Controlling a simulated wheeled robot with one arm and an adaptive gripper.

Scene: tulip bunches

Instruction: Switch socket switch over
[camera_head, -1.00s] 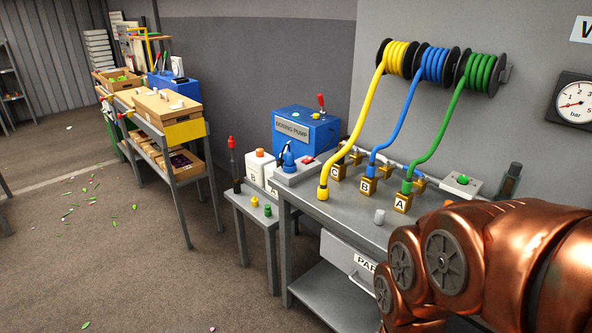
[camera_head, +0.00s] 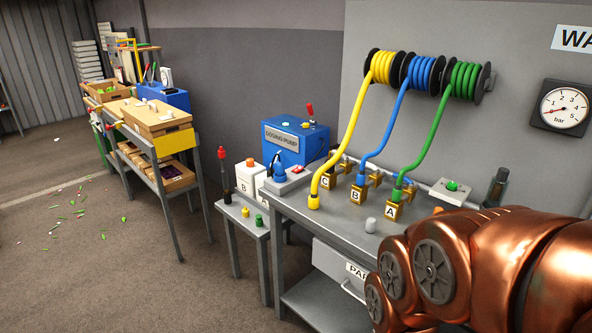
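A grey socket box (camera_head: 291,184) sits at the left end of the grey workbench, in front of the dosing pump. A blue plug (camera_head: 279,173) stands in it, and a small red part (camera_head: 297,170), which looks like its switch, shows on its top to the right. The switch is too small to tell which way it is set. My copper-coloured arm fills the lower right of the head view, over the bench's right part. My gripper is out of view.
The blue dosing pump (camera_head: 296,141) with a red lever stands behind the socket. A low side table (camera_head: 240,228) with white canisters stands left.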

